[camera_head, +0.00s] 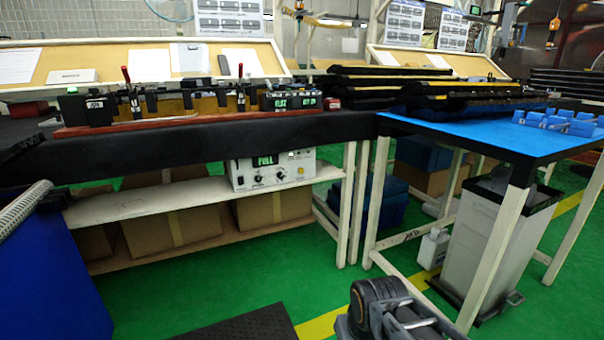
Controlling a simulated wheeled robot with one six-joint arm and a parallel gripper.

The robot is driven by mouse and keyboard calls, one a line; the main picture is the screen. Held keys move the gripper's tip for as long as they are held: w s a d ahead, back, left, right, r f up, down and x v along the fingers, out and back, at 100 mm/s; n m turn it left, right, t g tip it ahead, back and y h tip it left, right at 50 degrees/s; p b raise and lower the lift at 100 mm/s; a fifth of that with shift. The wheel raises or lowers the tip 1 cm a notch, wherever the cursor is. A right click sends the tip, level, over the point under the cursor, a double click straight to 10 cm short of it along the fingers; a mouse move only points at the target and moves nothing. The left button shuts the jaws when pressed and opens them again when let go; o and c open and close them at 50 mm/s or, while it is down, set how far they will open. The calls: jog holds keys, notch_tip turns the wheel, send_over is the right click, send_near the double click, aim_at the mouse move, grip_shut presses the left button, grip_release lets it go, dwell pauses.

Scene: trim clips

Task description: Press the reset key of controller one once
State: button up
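A white controller box (272,170) with a green lit display and several knobs stands on the shelf under the left bench. Small dark units with green displays sit on the bench fixture, one at its right part (280,101) and another beside it (308,99). No label tells me which is controller one, and the reset key is too small to make out. Part of my arm (390,312) shows at the bottom edge, well in front of the shelf and apart from all these units. I cannot make out fingertips there.
The black front edge of the left bench (210,143) overhangs the shelf (150,199). Cardboard boxes lie below it. A blue-topped table (470,133) stands at right, with a grey bin (478,235) underneath. Green floor (250,280) is open before the shelf, with a dark mat (240,326).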

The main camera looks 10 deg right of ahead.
grip_shut()
dwell(1.4)
